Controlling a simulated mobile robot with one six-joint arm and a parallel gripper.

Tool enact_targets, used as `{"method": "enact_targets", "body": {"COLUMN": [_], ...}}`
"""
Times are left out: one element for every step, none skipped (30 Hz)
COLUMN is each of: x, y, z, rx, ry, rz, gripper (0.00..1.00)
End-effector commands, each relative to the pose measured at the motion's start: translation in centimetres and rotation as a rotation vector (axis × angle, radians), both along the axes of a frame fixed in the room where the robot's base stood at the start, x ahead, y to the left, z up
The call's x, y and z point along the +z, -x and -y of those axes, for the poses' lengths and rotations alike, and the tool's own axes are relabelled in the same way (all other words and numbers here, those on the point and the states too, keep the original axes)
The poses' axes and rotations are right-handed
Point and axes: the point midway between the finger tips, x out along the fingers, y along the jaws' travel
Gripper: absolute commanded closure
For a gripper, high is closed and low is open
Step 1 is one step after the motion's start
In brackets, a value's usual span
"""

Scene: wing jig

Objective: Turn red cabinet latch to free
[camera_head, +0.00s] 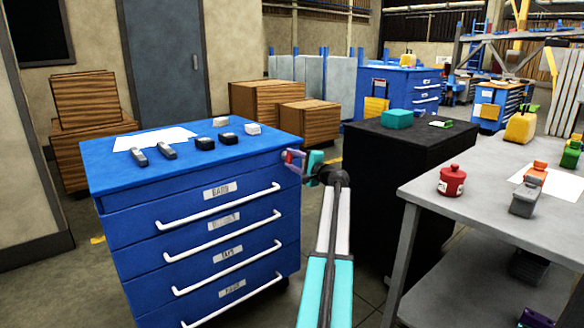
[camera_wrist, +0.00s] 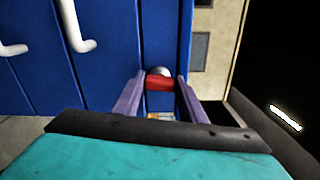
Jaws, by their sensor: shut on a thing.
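The red latch (camera_wrist: 160,83) shows in the wrist view as a short red bar with a rounded silver piece at its far end. It is at the edge of the blue cabinet (camera_head: 205,262), which has several drawers with white handles. My gripper (camera_head: 291,159) is at the cabinet's upper right front corner in the head view. In the wrist view my gripper's purple fingers (camera_wrist: 161,79) are on either side of the red bar and are shut on it.
Dark tools and small blocks (camera_head: 205,142) and a white sheet (camera_head: 155,139) lie on the cabinet top. A black cabinet (camera_head: 400,190) stands close on the right. A grey workbench (camera_head: 440,207) with a red canister (camera_head: 452,181) is farther right.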

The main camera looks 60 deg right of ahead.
Motion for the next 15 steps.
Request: {"method": "enact_targets", "body": {"x": [-0.58,-0.57,-0.53,-0.5,-0.47,-0.43,-0.41,-0.39,-0.37,-0.36,-0.35,-0.33,-0.32,-0.3,-0.29], "y": [0.06,0.07,0.07,0.08,0.08,0.08,0.09,0.09,0.1,0.09,0.1,0.1,0.11,0.11,0.11], "z": [-0.07,-0.08,-0.07,-0.08,-0.07,-0.08,-0.08,-0.07,-0.07,-0.08,-0.07,-0.08,-0.08,-0.08,-0.07], "rx": [0.002,0.002,0.002,0.002,0.002,0.002,0.002,0.002,0.002,0.002,0.002,0.002,0.002,0.001,0.002], "ry": [0.03,0.048,0.069,0.084,0.096,0.112,0.122,0.131,0.141,0.147,0.152,0.157,0.16,0.162,0.164], "rz": [-0.013,-0.019,-0.026,-0.031,-0.035,-0.04,-0.043,-0.046,-0.05,-0.052,-0.053,-0.055,-0.056,-0.057,-0.059], "gripper": [0.85,0.85,0.85,0.85,0.85,0.85,0.85,0.85,0.85,0.85,0.85,0.85,0.85,0.85,0.85]}}
